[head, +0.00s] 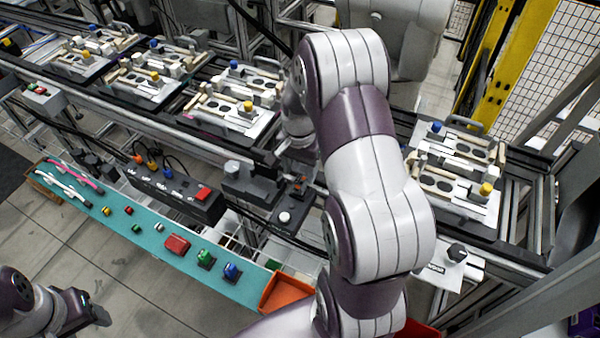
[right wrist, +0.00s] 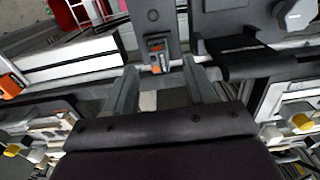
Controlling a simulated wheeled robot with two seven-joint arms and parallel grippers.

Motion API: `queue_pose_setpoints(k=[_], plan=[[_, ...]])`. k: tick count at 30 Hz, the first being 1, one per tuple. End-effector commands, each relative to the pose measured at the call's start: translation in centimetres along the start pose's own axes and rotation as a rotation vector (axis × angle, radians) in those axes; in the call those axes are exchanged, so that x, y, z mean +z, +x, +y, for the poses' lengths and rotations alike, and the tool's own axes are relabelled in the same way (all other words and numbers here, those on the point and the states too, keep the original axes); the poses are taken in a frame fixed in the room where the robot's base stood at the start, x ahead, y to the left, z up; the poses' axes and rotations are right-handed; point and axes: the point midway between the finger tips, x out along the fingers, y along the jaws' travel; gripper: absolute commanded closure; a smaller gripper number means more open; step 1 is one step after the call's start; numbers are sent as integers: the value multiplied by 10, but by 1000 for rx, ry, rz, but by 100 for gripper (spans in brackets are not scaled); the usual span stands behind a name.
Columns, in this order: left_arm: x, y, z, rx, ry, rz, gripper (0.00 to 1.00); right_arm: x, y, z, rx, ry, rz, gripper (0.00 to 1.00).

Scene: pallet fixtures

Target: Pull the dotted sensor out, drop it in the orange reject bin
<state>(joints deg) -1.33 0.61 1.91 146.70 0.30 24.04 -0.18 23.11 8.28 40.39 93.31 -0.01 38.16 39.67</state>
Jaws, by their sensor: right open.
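My right gripper (head: 303,178) reaches down at the conveyor's near edge, partly hidden by my own arm. In the right wrist view its two fingers (right wrist: 160,70) are apart with nothing held between them. A small sensor-like part with an orange face (right wrist: 157,56) sits on a dark grey bracket (right wrist: 152,18), just beyond and between the fingertips. It is too small to tell whether it has dots. The orange bin (head: 284,292) stands at the bottom centre of the head view, partly behind my arm. My left gripper (head: 85,310) is at the lower left, away from the fixtures; its jaws are unclear.
Pallets with fixtures (head: 232,105) stand along the conveyor, with another pallet (head: 455,170) at the right. A teal shelf (head: 150,245) carries several buttons and cables. A red bin (head: 420,330) shows at the bottom. An orange-ended part (right wrist: 10,85) lies at the wrist view's left.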

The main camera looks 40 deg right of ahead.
Motion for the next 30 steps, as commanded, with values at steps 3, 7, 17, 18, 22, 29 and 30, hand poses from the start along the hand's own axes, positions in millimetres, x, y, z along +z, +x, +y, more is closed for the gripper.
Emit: queue_pose_setpoints(k=[3,7,17,18,22,29,30], plan=[[-1,-4,0,0,0,0,43,1,24,0,2,-2,-2,45],[-1,-6,0,0,0,0,43,0,42,0,0,-2,-1,45],[-1,-6,0,0,0,0,43,0,50,-1,-2,-3,2,45],[-1,-6,0,0,0,0,43,0,50,-1,-2,-3,2,48],[-1,-6,0,0,0,0,43,0,50,-1,-2,-3,2,90],[-1,-6,0,0,0,0,43,0,50,-1,-1,-3,2,100],[-1,-6,0,0,0,0,43,0,50,-1,-2,-3,2,100]])
